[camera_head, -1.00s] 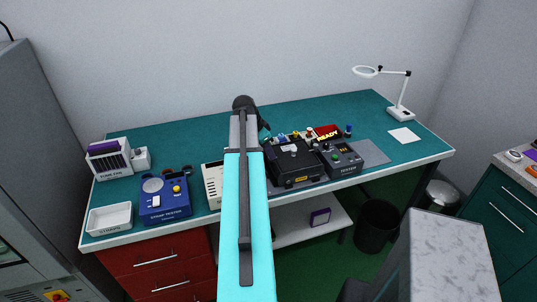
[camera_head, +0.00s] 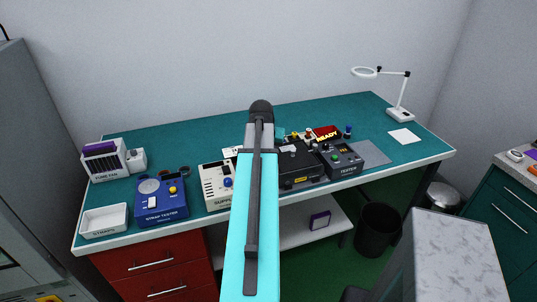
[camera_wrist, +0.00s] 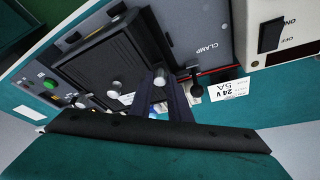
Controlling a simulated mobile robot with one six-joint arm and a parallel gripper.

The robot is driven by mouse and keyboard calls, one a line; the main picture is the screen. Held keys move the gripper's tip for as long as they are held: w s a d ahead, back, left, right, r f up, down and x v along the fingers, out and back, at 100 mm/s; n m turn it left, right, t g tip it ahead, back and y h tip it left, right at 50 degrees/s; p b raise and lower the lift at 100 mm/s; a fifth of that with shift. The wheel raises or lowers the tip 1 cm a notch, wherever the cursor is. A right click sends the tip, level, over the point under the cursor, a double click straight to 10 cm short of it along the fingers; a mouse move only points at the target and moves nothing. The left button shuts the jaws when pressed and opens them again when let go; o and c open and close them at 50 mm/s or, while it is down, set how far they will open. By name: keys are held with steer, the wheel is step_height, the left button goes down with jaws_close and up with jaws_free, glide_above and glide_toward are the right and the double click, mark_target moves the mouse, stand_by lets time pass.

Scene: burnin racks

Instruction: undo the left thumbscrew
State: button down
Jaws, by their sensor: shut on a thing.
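The black fixture (camera_wrist: 105,62) with its square cover lies under my gripper in the wrist view, which sees the bench turned around. A silver-topped thumbscrew (camera_wrist: 159,80) stands at the cover's edge nearest the CLAMP panel. My gripper (camera_wrist: 162,72) is over it with its two dark fingers close around it, shut on it. Another silver thumbscrew (camera_wrist: 115,86) sits on the cover, apart from the fingers. In the head view the fixture (camera_head: 302,168) shows only partly. My arm hides its left side, the gripper and the left thumbscrew.
The grey CLAMP panel (camera_wrist: 205,25) has a black-knobbed lever (camera_wrist: 196,85) close beside the fingers. The white supply box (camera_head: 215,187) stands left of my arm, the tester (camera_head: 343,160) right of the fixture. The teal bench (camera_head: 190,138) is clear at the back.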

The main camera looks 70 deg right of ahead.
steer(key=n, duration=0.2)
steer(key=n+t, duration=0.1)
steer(key=n, duration=0.1)
steer(key=n+t+y+b, duration=0.1)
steer(key=n, duration=0.1)
steer(key=shift+s+d+n, duration=0.15)
steer(key=shift+s+n, duration=0.15)
stand_by(0.3)
steer(key=c, duration=1.7)
jaws_free()
steer(key=shift+o, duration=0.2)
steer(key=shift+r, duration=0.1)
steer(key=b+v, duration=0.3)
steer(key=v, duration=1)
steer(key=shift+s+r, duration=0.2)
steer(key=shift+s, duration=0.15)
